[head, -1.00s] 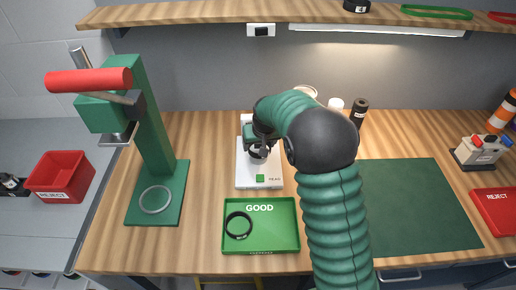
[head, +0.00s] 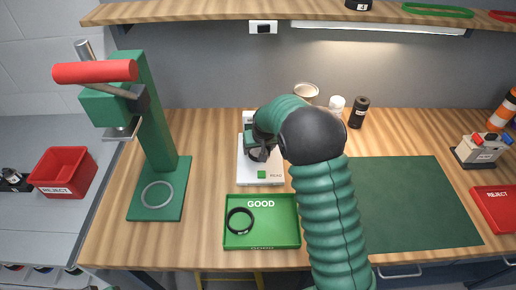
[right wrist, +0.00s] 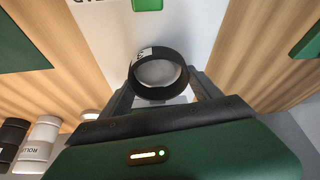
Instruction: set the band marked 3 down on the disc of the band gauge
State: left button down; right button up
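The band gauge (head: 250,178) is a white device with a green button, standing behind the green tray on the bench. My right gripper (head: 260,152) is over its middle in the head view, where my arm hides much. In the right wrist view the black band marked 3 (right wrist: 142,54) is between the fingertips of my right gripper (right wrist: 160,84), which touch its two sides. A grey round surface, seemingly the gauge's disc (right wrist: 158,74), shows through the band. I cannot tell whether the band rests on it or is just above. My left gripper is not in view.
A green GOOD tray (head: 284,236) holds another black band (head: 231,221). A green press (head: 160,130) stands left with a grey ring on its base. A green mat (head: 415,205) lies right. Cups and containers (head: 336,104) stand behind my arm. Red REJECT bins (head: 66,160) are at the sides.

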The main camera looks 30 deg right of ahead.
jog(key=o, duration=0.4)
jog(key=shift+s+f, duration=0.3)
jog(key=shift+f, duration=0.05)
jog(key=shift+s+d, duration=0.1)
jog(key=shift+f, duration=0.1)
jog(key=shift+a, duration=0.2)
jog(key=shift+r, duration=0.35)
jog(key=r, duration=0.3)
jog(key=s+r, duration=0.1)
jog(key=r, duration=0.1)
jog(key=shift+p, duration=0.35)
jog(key=v, duration=0.7)
jog(key=shift+a+r, duration=0.15)
jog(key=shift+r, duration=0.05)
